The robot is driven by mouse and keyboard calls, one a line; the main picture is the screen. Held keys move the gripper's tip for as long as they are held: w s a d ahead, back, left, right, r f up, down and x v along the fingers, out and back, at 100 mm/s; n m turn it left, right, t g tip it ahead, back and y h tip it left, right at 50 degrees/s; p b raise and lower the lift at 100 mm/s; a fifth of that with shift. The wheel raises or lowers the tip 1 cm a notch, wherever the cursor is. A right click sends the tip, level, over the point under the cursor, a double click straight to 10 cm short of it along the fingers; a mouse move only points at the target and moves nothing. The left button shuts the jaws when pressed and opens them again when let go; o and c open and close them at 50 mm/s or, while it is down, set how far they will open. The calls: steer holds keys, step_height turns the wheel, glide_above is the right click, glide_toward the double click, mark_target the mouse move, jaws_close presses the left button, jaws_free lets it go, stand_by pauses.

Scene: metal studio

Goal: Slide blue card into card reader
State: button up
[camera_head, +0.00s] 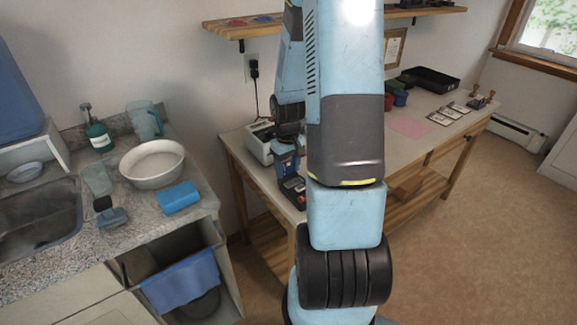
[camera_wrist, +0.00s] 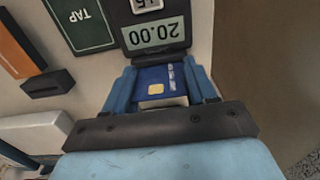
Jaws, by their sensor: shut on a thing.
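The blue card (camera_wrist: 172,76), with a gold chip and white lettering, is between the blue fingers of my gripper (camera_wrist: 160,82) in the wrist view. My gripper is shut on it. The dark card reader (camera_wrist: 128,22) lies just beyond the fingertips, with a display that reads 20.00 upside down. The card's far edge is at the reader's near end; I cannot tell whether it is inside the slot. In the head view my gripper (camera_head: 287,163) is low over the workbench by the reader (camera_head: 294,189), partly hidden by my arm; the card cannot be made out there.
A green TAP pad (camera_wrist: 80,22), an orange-and-dark item (camera_wrist: 18,48) and a small dark block (camera_wrist: 47,83) lie left of the reader. A white device (camera_head: 259,143) stands behind on the workbench. The bench edge is close on the right in the wrist view.

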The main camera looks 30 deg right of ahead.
stand_by(0.3)
steer(key=o, duration=1.1)
step_height(320, 180, up, 14)
steer(key=shift+f, duration=0.15)
stand_by(0.3)
